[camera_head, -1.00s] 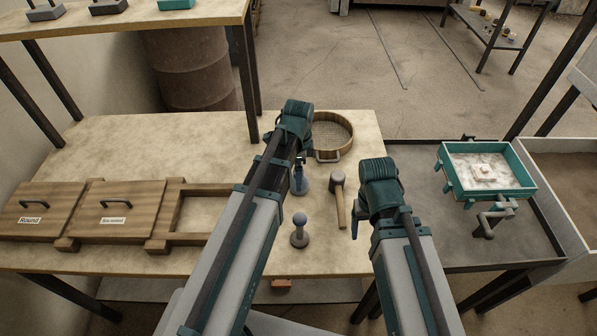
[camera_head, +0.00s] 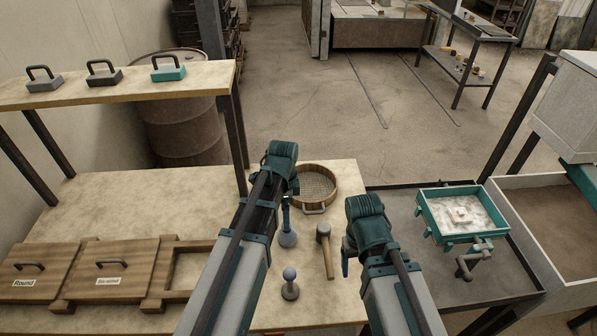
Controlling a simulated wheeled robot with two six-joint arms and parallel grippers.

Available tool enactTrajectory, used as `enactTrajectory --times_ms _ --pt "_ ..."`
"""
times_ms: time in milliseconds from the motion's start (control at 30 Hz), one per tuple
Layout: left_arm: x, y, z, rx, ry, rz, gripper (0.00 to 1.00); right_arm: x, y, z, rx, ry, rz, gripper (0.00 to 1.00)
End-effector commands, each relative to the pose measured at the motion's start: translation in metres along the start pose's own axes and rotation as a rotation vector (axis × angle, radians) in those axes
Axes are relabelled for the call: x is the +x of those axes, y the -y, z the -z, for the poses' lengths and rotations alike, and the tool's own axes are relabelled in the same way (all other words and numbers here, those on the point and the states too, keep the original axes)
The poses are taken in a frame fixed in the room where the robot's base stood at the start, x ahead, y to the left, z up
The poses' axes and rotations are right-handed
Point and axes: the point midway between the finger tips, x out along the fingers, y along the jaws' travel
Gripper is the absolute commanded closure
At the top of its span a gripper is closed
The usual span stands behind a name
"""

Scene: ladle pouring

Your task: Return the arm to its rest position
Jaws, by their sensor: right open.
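My left arm reaches over the wooden table. Its gripper (camera_head: 287,203) points down near a blue-based tool (camera_head: 288,239) and is mostly hidden behind the wrist. I cannot tell whether it is open or touches the tool.
A mallet (camera_head: 325,252), a round sieve (camera_head: 327,200) and a grey-knobbed tool (camera_head: 290,289) are on the table between my arms. Lidded wooden boxes (camera_head: 115,258) stand left. A teal-framed tray (camera_head: 428,219) stands right. A shelf (camera_head: 150,86) overhangs the back left.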

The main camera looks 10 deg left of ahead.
Motion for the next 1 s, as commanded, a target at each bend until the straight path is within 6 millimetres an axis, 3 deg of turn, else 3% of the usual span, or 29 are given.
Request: enactTrajectory --times_ms 367,1000 --pt "0.027 0.000 0.000 0.000 0.000 0.000 0.00 0.027 0.003 0.002 0.000 0.000 0.000 0.25" --pt "0.109 0.000 0.000 0.000 0.000 0.000 0.00 0.108 0.010 0.006 0.000 0.000 0.000 0.25"
